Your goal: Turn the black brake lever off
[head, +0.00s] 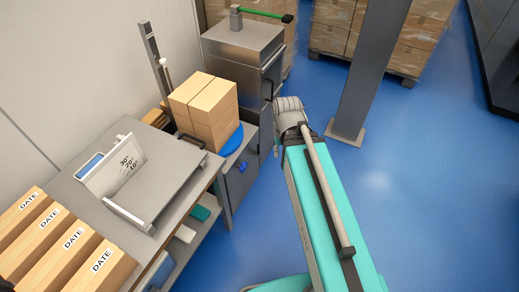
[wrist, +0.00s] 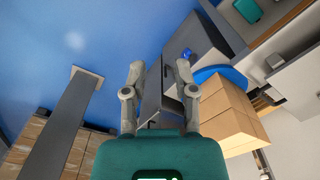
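No part stands out for certain as the black brake lever. A dark handle (head: 268,88) sits on the front of the grey metal cabinet (head: 243,38). On the cabinet's top, a grey post carries a green lever (head: 262,13) with a dark end, pointing right. A blue knob (head: 243,167) is on the lower grey cabinet front and also shows in the wrist view (wrist: 187,53). My gripper (wrist: 158,68) is open and empty, with its two fingers well apart in front of the grey cabinets. In the head view my arm hides its fingertips.
Stacked cartons (head: 205,108) stand on a blue round plate (head: 232,140). A grey bench (head: 165,190) with a sign holder and DATE boxes (head: 65,245) is at left. A grey post (head: 368,75) and pallet loads (head: 415,35) stand beyond. Blue floor at right is clear.

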